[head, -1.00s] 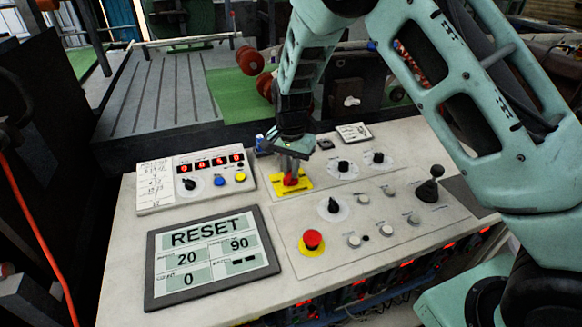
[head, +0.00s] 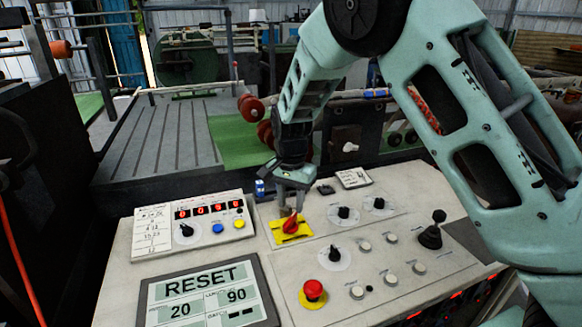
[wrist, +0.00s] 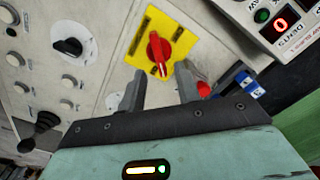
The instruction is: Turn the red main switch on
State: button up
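The red main switch (head: 291,223) is a rotary handle on a yellow plate (head: 279,238) on the sloping control panel. In the head view its handle stands nearly upright, leaning slightly. The wrist view shows the red switch (wrist: 158,48) clear, its handle running roughly up and down the picture on the yellow plate (wrist: 178,28). My gripper (head: 292,203) is just above and behind the switch in the head view. In the wrist view my gripper (wrist: 161,88) is open, with its two fingers apart and nothing between them. The handle is beyond the fingertips, not gripped.
Black knobs (head: 344,212), a red mushroom button (head: 313,289) and a black joystick (head: 431,234) share the panel. A red-digit display box (head: 195,224) is left; a RESET screen (head: 205,293) is in front. A small blue item (head: 260,188) lies close behind the switch.

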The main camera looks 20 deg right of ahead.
aim_at(291, 218)
notch_tip(291, 218, up, 13)
jog(key=b, duration=0.1)
jog(key=shift+b, duration=0.35)
jog(key=s+a+f+n+y, duration=0.1)
jog(key=s+a+n, duration=0.35)
jog(key=s, duration=0.55)
jog(key=s+a+f+n, duration=0.1)
jog(key=s+a+n, duration=0.35)
jog(key=s, duration=0.55)
jog(key=s+d+f+n, duration=0.1)
jog(key=s+n, duration=0.3)
jog(key=s, duration=0.3)
jog(key=s+d+f+n, duration=0.1)
jog(key=s+f+n, duration=0.1)
jog(key=s+n, duration=0.2)
jog(key=s, duration=0.3)
jog(key=shift+f, duration=0.25)
jog(key=shift+d, duration=0.1)
